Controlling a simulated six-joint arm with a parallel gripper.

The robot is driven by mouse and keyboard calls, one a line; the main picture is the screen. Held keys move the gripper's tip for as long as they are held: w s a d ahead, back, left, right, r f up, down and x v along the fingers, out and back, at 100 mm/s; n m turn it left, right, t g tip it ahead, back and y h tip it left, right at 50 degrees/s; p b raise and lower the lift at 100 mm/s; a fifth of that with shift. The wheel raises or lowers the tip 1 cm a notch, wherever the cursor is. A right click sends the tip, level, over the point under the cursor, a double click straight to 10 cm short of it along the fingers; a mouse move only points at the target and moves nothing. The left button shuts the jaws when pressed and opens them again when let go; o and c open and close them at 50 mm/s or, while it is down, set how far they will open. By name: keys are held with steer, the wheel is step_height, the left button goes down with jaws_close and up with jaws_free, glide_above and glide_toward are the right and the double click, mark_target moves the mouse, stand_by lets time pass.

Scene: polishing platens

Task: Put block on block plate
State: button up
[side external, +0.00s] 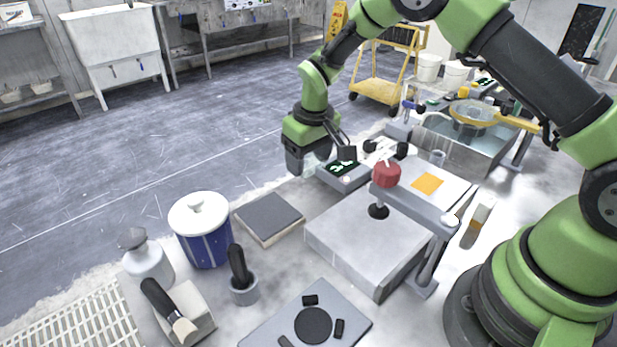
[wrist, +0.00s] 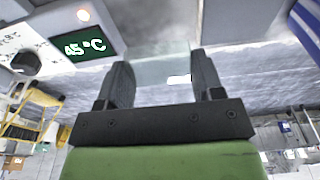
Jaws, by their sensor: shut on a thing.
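A pale, translucent block (wrist: 160,70) sits between the two dark fingers of my gripper (wrist: 166,84) in the wrist view. The gripper is shut on it. In the side external view my gripper (side external: 314,158) is in the air at the left end of a grey unit with a lit display (side external: 343,168); the block is hard to make out there. The wrist view shows a display reading 45 °C (wrist: 85,47) close to the left finger. No plate is labelled, so I cannot tell which is the block plate; a dark square plate (side external: 268,216) and a plate with black pads (side external: 352,313) lie in front.
A grey box (side external: 345,240) and a red knob on an arm (side external: 386,174) stand at the centre. A basin (side external: 455,143) is behind.

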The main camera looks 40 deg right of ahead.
step_height(320, 180, up, 2)
steer(key=shift+r, duration=0.1)
steer(key=shift+d+r, duration=0.15)
steer(key=shift+r, duration=0.05)
steer(key=s+d+r, duration=0.3)
steer(key=s+d, duration=0.3)
steer(key=d, duration=0.4)
steer(key=r, duration=0.1)
glide_above(426, 183)
steer(key=f, duration=0.4)
steer(key=shift+s, duration=0.25)
steer(key=shift+f, duration=2.3)
steer(key=shift+f, duration=0.15)
steer(key=o, duration=1)
steer(key=shift+w, duration=0.1)
